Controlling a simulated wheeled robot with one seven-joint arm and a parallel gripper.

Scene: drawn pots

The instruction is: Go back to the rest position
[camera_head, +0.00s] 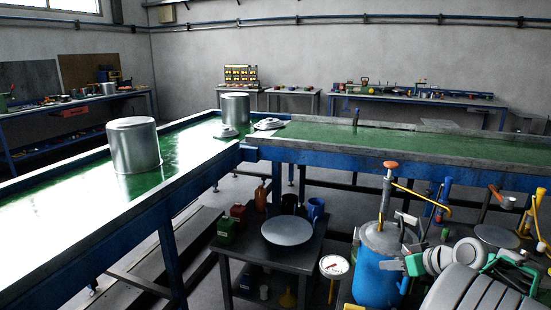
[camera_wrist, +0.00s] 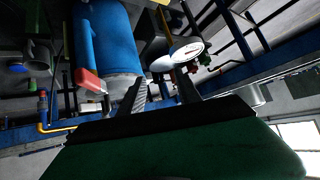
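My gripper (camera_wrist: 162,91) shows in the wrist view with its two dark fingers apart and nothing visible between them. Beyond the fingers are a blue cylinder and a white dial. In the head view my arm is at the lower right, in front of the blue tank (camera_head: 378,272); the fingers are hard to make out there. A large metal pot (camera_head: 134,145) stands upright on the green-topped bench (camera_head: 60,205) at left. A second metal pot (camera_head: 235,109) stands farther back near the bench corner. Both are well away from my gripper.
A small dark table (camera_head: 300,258) bears a round grey plate (camera_head: 287,230) and several cans. A dial on a stand (camera_head: 334,266) is beside the tank. Yellow-piped tools crowd the right side. Small metal pieces (camera_head: 270,124) lie near the bench corner. The right bench (camera_head: 400,143) is mostly clear.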

